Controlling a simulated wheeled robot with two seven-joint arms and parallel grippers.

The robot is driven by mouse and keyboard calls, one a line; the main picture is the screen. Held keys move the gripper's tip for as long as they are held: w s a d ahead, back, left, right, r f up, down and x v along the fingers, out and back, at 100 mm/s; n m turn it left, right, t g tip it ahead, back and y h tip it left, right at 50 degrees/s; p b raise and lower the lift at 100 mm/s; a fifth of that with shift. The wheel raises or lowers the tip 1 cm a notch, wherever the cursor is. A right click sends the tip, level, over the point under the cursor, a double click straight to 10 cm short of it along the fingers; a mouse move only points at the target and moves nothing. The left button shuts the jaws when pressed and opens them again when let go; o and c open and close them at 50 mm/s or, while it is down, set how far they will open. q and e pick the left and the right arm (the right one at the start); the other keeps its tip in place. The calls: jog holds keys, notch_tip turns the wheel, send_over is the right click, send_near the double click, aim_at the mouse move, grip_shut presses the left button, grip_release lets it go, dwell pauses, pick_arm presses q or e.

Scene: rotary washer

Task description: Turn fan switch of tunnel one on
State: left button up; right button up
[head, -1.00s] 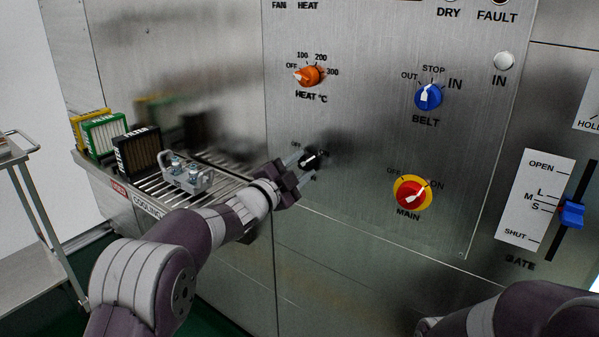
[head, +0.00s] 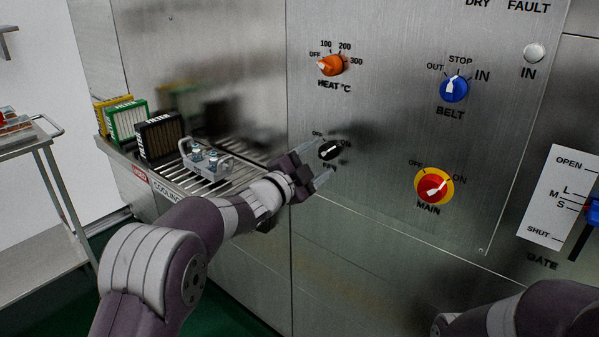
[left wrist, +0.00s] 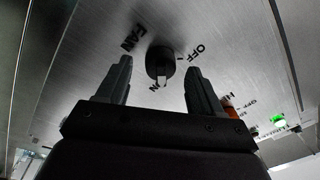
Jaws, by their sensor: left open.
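The fan switch (head: 331,150) is a small black rotary knob with a white pointer, low on the steel panel in the head view. It also shows in the left wrist view (left wrist: 160,62), with FAN to its upper left, OFF to its right and ON below. There a pale ridge on the knob lies on the side of the ON label; the head view is too small to confirm the setting. My left gripper (head: 317,162) is open and empty, just left of and in front of the knob. In the wrist view the knob shows between and beyond the fingertips, apart from them.
On the panel are the orange heat knob (head: 331,65), blue belt knob (head: 454,88) and red-yellow main switch (head: 433,187). A slatted cooling shelf (head: 207,180) holds boxes and a metal fixture (head: 206,160). A trolley (head: 35,138) stands left. My right arm shows lower right.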

pick_arm(q)
jog(key=r+v, duration=0.1)
jog(key=v, duration=1)
jog(key=shift+f, duration=0.45)
jog(key=s+a+f+n+g+y, duration=0.3)
jog(key=a+f+n+y, duration=0.25)
jog(key=f, duration=0.35)
jog(key=s+a+f+n+g+y, duration=0.3)
jog(key=s+a+f+n+y, duration=0.15)
jog(key=f+n, duration=0.3)
jog(key=s+f+n+g+y, duration=0.1)
jog(key=s+f+n+g, duration=0.25)
jog(key=s, duration=0.65)
jog(key=s+f+n+g, duration=0.2)
jog(key=s+f+g, duration=0.25)
jog(key=s, duration=0.55)
notch_tip(320, 180, up, 21)
jog(key=p, duration=1.9)
jog(key=shift+s+a+f+p, duration=0.2)
jog(key=shift+a+p, duration=0.1)
jog(key=shift+a, duration=0.1)
